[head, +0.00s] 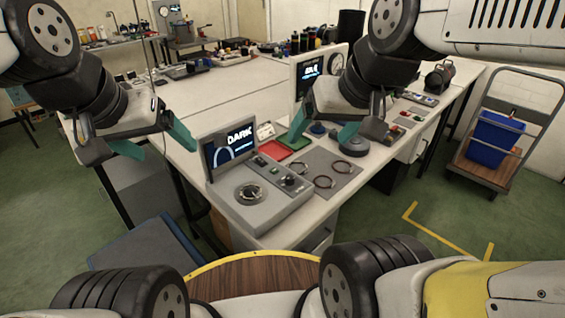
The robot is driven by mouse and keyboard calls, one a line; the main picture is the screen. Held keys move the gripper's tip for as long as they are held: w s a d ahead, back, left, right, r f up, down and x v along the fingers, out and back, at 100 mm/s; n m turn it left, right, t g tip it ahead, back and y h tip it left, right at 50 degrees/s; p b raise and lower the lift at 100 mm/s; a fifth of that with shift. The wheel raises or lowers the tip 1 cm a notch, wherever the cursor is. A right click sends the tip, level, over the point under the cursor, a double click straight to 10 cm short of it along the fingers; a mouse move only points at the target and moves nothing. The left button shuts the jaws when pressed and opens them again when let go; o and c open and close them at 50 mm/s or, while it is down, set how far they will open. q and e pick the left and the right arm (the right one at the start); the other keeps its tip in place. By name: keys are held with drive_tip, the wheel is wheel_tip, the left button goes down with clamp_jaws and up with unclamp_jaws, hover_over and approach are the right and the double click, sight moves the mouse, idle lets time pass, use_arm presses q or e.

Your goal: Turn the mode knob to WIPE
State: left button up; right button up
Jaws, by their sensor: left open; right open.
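A grey console (265,208) stands at the front corner of the white bench. Its tilted screen (230,148) shows the word DARK. A small black knob (290,181) sits on its top panel, and a larger round dial (250,193) sits nearer the front. I cannot read their labels, so which one is the mode knob is unclear. My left gripper (152,141) is open and empty, left of the screen and apart from the console. My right gripper (323,131) is open and empty, above the bench, behind and right of the console.
A grey mat (337,168) with ring-shaped parts lies right of the console. A red tray (276,150) and a dark round object (353,145) are behind. A second screen (308,74) stands further back. A trolley with a blue bin (494,139) is at right.

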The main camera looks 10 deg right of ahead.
idle(0.3)
drive_tip(key=shift+w, duration=0.3)
drive_tip(key=c, duration=0.6)
drive_tip(key=w+f, duration=0.1)
drive_tip(key=w, duration=0.1)
drive_tip(key=w+f+n+g, duration=0.1)
drive_tip(key=w, duration=0.2)
drive_tip(key=w+f+g+h, duration=0.1)
drive_tip(key=w, duration=0.2)
drive_tip(key=shift+w+f, duration=0.15)
drive_tip(key=shift+w, duration=0.05)
drive_tip(key=shift+c, duration=0.6)
drive_tip(key=n+g+h, duration=0.1)
drive_tip(key=n+g, duration=0.2)
drive_tip(key=g, duration=0.1)
hover_over(290, 177)
wheel_tip(290, 177, down, 17)
drive_tip(key=shift+f, duration=0.1)
wheel_tip(290, 177, down, 8)
drive_tip(key=shift+f, duration=0.1)
clamp_jaws()
